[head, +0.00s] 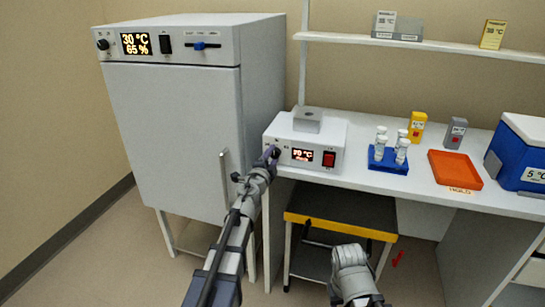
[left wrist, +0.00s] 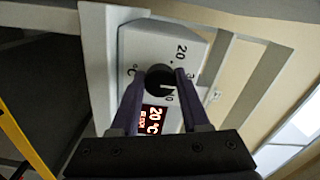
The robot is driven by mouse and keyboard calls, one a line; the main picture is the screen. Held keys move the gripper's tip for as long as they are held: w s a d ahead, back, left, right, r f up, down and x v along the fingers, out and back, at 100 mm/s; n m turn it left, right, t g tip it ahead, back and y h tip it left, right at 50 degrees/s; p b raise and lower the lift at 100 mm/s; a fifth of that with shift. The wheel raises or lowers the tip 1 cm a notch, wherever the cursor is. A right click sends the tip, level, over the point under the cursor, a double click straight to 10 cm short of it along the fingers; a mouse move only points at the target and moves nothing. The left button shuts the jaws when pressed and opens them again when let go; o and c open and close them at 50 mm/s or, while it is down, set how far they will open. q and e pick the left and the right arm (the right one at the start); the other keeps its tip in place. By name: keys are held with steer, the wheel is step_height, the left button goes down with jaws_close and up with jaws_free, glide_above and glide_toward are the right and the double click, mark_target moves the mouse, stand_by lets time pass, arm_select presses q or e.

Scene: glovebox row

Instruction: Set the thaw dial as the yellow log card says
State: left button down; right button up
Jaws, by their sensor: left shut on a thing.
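The thaw unit (head: 327,137) is a white box on the bench with a red-lit display (head: 303,155) and a red switch (head: 329,159). Its black thaw dial (left wrist: 160,80) has a white pointer line and shows between my fingers in the left wrist view. The display (left wrist: 153,119) there reads 20 °C. My left gripper (head: 273,153) is shut on the dial at the unit's front left. The yellow log card (head: 492,34) stands on the shelf at the upper right; its writing is too small to read. Part of my right arm shows low in the head view; its gripper does not.
A tall white cabinet (head: 170,140) reading 30 °C and 65 % stands left of the bench. A blue rack of white-capped vials (head: 388,167), an orange tray (head: 454,171) and a blue cooler (head: 519,160) stand to the right. A yellow-edged step stool (head: 340,228) is below.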

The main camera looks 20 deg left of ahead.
arm_select(q)
steer(key=shift+c, duration=1.9)
jaws_free()
steer(key=s, duration=0.7)
steer(key=shift+s, duration=0.4)
steer(key=shift+a, duration=0.1)
